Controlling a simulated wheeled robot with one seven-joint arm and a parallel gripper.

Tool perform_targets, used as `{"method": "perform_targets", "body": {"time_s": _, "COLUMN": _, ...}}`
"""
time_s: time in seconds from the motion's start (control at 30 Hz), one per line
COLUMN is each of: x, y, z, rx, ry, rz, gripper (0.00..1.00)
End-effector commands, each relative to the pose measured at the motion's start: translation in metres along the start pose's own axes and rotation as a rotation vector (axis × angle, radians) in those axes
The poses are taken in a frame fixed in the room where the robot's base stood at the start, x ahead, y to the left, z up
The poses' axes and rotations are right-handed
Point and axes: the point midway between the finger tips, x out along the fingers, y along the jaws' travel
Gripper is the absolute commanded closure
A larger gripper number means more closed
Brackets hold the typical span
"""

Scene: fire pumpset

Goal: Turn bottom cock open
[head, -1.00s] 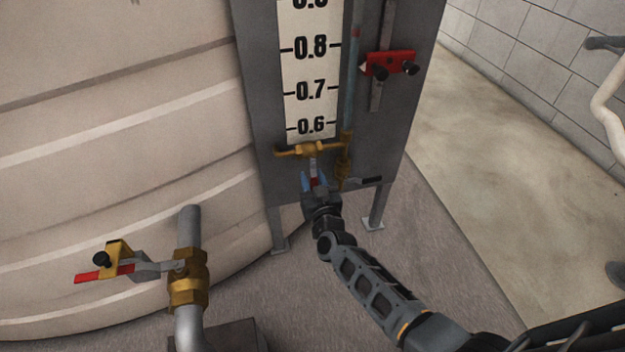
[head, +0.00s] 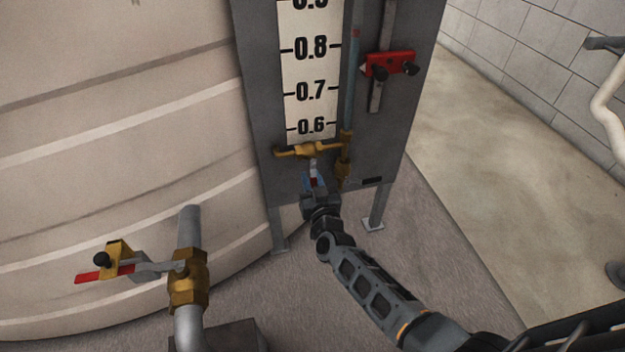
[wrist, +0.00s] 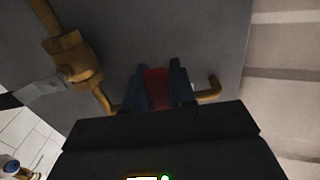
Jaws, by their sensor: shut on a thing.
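The bottom cock (head: 310,150) is a brass fitting low on the grey gauge panel, just under the 0.6 mark. Its lever, silver with a red grip (head: 313,170), hangs down from the fitting in the head view. My gripper (head: 313,181) is shut on this red grip from below. In the wrist view, the red grip (wrist: 156,88) lies between the two dark blue fingers of my gripper (wrist: 158,76). The fingers hide the sides of the grip. The black gripper body hides what lies below it.
A larger brass valve (head: 188,280) with a red lever stands at lower left. The big cream tank (head: 110,130) fills the left. Open floor lies right.

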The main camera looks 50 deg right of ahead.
Motion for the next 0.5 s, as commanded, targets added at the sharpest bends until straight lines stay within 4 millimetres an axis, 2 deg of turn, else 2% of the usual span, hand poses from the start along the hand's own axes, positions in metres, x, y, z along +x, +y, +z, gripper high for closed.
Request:
{"method": "perform_targets", "body": {"time_s": 0.27, "x": 0.0, "y": -0.013, "z": -0.002, "rx": 0.17, "ry": 0.0, "rz": -0.002, "gripper": 1.0}}
{"method": "perform_targets", "body": {"time_s": 0.5, "x": 0.0, "y": -0.028, "z": -0.006, "rx": 0.392, "ry": -0.001, "rz": -0.002, "gripper": 1.0}}
